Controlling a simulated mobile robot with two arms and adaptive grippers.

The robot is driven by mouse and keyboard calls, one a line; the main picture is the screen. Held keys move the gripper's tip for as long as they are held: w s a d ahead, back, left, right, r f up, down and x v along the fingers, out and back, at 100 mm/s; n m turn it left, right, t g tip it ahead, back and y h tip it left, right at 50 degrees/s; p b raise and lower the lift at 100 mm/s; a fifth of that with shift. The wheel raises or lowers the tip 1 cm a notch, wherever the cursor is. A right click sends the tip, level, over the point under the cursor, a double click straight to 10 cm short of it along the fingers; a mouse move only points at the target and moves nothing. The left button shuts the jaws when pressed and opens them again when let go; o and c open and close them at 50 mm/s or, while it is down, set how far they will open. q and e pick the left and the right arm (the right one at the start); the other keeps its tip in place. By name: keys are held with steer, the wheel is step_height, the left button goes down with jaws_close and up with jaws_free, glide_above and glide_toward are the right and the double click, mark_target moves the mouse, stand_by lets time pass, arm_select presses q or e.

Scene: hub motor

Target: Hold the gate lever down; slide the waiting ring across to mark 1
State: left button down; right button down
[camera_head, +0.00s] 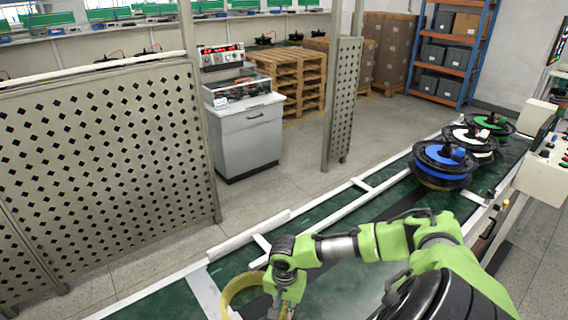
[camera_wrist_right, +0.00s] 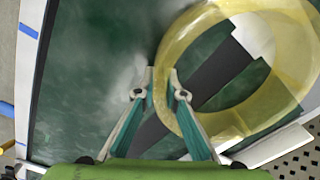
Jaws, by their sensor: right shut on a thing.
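A yellow, see-through ring (camera_head: 232,290) lies on the green conveyor bed at the bottom of the head view. It fills the upper right of the right wrist view (camera_wrist_right: 290,95). My right gripper (camera_head: 280,305) is at the ring's right side; its two fingertips, close together in the wrist view (camera_wrist_right: 162,78), are shut on the ring's near wall. My left gripper is not in view. A small dark lever-like part (camera_head: 487,229) is at the conveyor's right edge; I cannot tell if it is the gate lever. I cannot make out which mark is mark 1.
Blue (camera_head: 446,158), white (camera_head: 470,139) and green (camera_head: 490,124) hub motors stand in a row up the conveyor. A control box (camera_head: 540,180) stands on the right. A white rail (camera_head: 250,233) edges the left side. Blue tape pieces (camera_wrist_right: 28,31) show on the frame.

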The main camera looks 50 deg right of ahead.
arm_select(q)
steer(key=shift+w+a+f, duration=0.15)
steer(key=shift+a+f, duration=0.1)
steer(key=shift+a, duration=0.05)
arm_select(e)
steer(key=shift+s+d, duration=0.2)
steer(key=shift+d, duration=1.1)
steer(key=shift+s+d, duration=0.2)
steer(key=shift+d, duration=0.55)
steer(key=c, duration=2)
jaws_free()
steer(key=shift+r, duration=0.1)
step_height(320, 180, up, 9)
steer(key=shift+f, duration=0.1)
